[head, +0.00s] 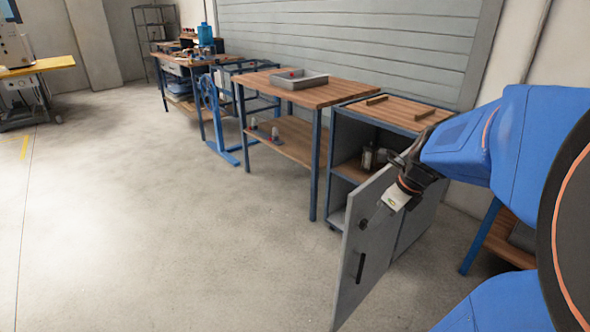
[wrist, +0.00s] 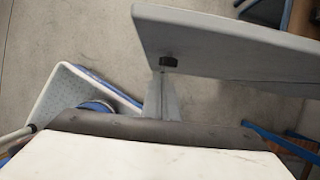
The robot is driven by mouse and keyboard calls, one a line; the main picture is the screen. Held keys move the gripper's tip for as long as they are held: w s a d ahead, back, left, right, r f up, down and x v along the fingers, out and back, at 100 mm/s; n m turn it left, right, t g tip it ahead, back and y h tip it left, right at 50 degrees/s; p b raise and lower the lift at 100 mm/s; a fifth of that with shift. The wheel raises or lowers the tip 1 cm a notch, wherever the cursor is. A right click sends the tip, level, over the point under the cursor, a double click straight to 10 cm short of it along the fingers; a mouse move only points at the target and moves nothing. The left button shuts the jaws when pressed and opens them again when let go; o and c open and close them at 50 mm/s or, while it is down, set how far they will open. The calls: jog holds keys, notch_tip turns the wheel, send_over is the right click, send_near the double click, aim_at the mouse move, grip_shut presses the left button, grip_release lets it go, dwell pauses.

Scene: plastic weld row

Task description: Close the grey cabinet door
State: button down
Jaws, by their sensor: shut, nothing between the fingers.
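The grey cabinet (head: 412,222) stands at the right of the head view under a wooden top. Its grey door (head: 372,246) is swung wide open towards me, showing a dark upright handle (head: 361,268) on its face. The door also fills the upper right of the wrist view (wrist: 235,50). My gripper (head: 366,223) is shut and empty, pointing down at the handle-side face of the door, above the handle. In the wrist view its dark fingertips (wrist: 168,62) overlap the door's lower edge. I cannot tell whether they touch it.
Inside the cabinet a small jar (head: 368,158) stands on a shelf. The concrete floor (head: 180,230) left of the door is clear.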

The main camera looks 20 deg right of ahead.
aim_at(363, 225)
jog(key=shift+w+a+r, duration=0.1)
jog(key=shift+w+a, duration=0.3)
jog(key=shift+w, duration=0.4)
jog(key=shift+w+a, duration=0.35)
jog(key=shift+w, duration=0.45)
jog(key=shift+w, duration=0.1)
